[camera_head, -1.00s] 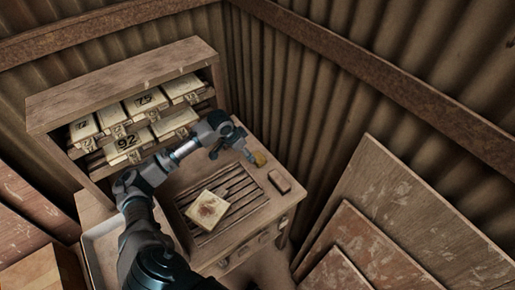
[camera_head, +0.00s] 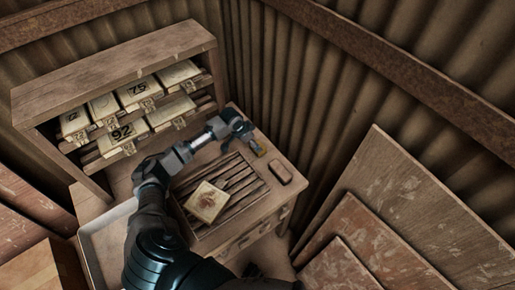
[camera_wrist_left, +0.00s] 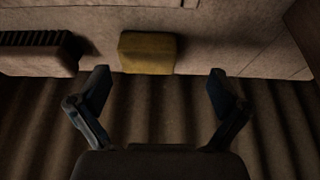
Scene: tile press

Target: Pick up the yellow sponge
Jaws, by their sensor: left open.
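The yellow sponge (camera_head: 259,150) lies on the wooden workbench near its far right edge, partly hidden by my left gripper in the head view. In the left wrist view the sponge (camera_wrist_left: 147,52) is a small yellow block on the bench top, ahead of the fingertips and left of the middle between them. My left gripper (camera_wrist_left: 159,84) is open and empty, its fingers apart and not around the sponge. In the head view the left gripper (camera_head: 250,142) is close beside the sponge. My right gripper is not in view.
A brush-like block (camera_wrist_left: 38,53) lies left of the sponge in the wrist view; a dark block (camera_head: 282,172) lies near it in the head view. A stained tile (camera_head: 207,201) rests on the slatted rack (camera_head: 238,184). A shelf (camera_head: 112,67) of numbered tiles stands behind. Corrugated walls close the corner.

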